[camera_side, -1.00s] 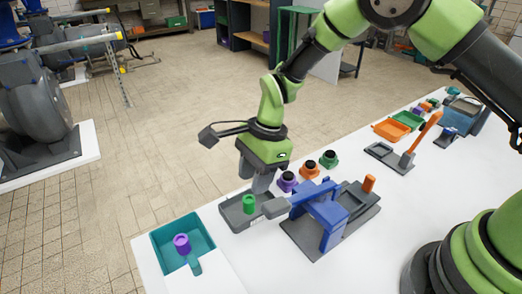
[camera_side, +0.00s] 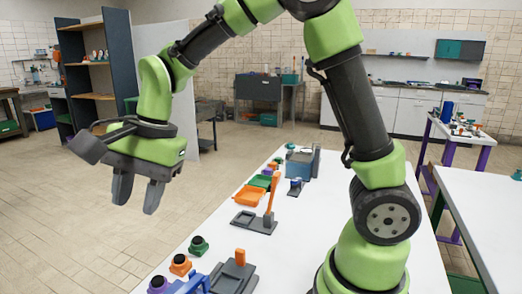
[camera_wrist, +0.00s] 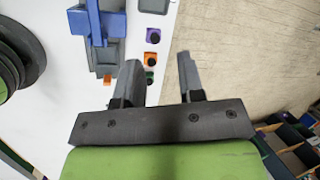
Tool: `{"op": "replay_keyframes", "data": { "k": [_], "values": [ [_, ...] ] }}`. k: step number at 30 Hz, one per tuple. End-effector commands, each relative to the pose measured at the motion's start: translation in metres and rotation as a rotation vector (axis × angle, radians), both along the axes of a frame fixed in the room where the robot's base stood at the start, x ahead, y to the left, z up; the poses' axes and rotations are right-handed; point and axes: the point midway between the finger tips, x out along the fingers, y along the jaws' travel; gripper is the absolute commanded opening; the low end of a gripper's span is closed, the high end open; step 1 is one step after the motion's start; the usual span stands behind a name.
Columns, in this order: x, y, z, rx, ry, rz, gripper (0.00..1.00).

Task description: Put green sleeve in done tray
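My gripper (camera_side: 137,205) is open and empty, high above the floor beyond the table's left edge. In the wrist view its two fingers (camera_wrist: 158,60) are spread wide with nothing between them. I cannot see the green sleeve in either current view. The done tray is also out of both views. A corner of a grey tray (camera_wrist: 154,5) shows at the top of the wrist view; what lies further in it is cut off.
Purple (camera_side: 158,285), orange (camera_side: 180,264) and green (camera_side: 198,246) buttons line the white table's edge. A blue clamp (camera_wrist: 98,25) stands beside them. An orange-handled tool (camera_side: 270,198), an orange tray (camera_side: 250,195) and a blue bin (camera_side: 300,164) lie farther back.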

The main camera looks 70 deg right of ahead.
Motion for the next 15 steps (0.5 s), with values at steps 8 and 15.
{"op": "replay_keyframes", "data": {
  "k": [8,15],
  "values": [
    [-0.087,-0.042,0.069,-0.157,-0.334,0.359,0.35],
    [-0.150,-0.061,0.075,-0.339,-0.530,0.605,0.35]
  ]
}}
